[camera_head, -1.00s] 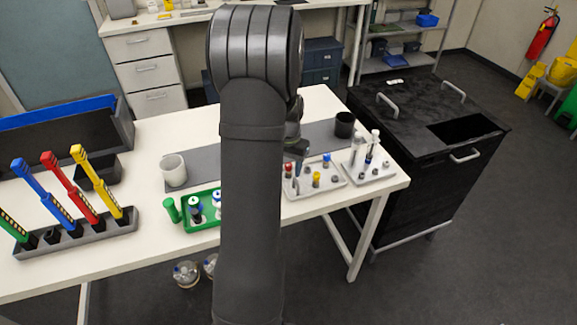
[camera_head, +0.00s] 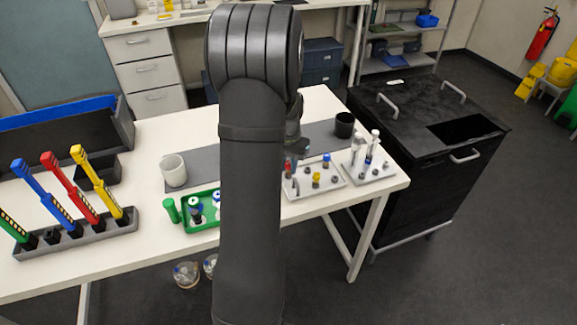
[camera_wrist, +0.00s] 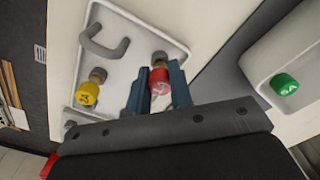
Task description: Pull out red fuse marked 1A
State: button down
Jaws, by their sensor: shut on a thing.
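The red fuse (camera_wrist: 159,80) is between my gripper's two blue-grey fingers (camera_wrist: 157,88) in the wrist view. The fingers are shut on its red cap. Its marking is partly visible but I cannot read it fully. A grey and brown part (camera_wrist: 159,58) shows just beyond the cap; I cannot tell how deep the fuse sits. In the head view the red fuse (camera_head: 287,167) shows at the left of the white fuse tray (camera_head: 300,193), and my arm hides most of my gripper.
A yellow fuse (camera_wrist: 87,93) marked 3 and a grey handle (camera_wrist: 103,44) are close to my gripper's left. A green-capped piece (camera_wrist: 284,84) stands in another white tray at right. A blue-capped piece (camera_head: 326,158) stands behind the yellow one. A black cabinet (camera_head: 420,150) stands right of the table.

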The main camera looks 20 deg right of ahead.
jog(key=shift+r, duration=0.4)
jog(key=shift+r, duration=0.5)
jog(key=shift+r, duration=0.1)
jog(key=shift+r, duration=1.45)
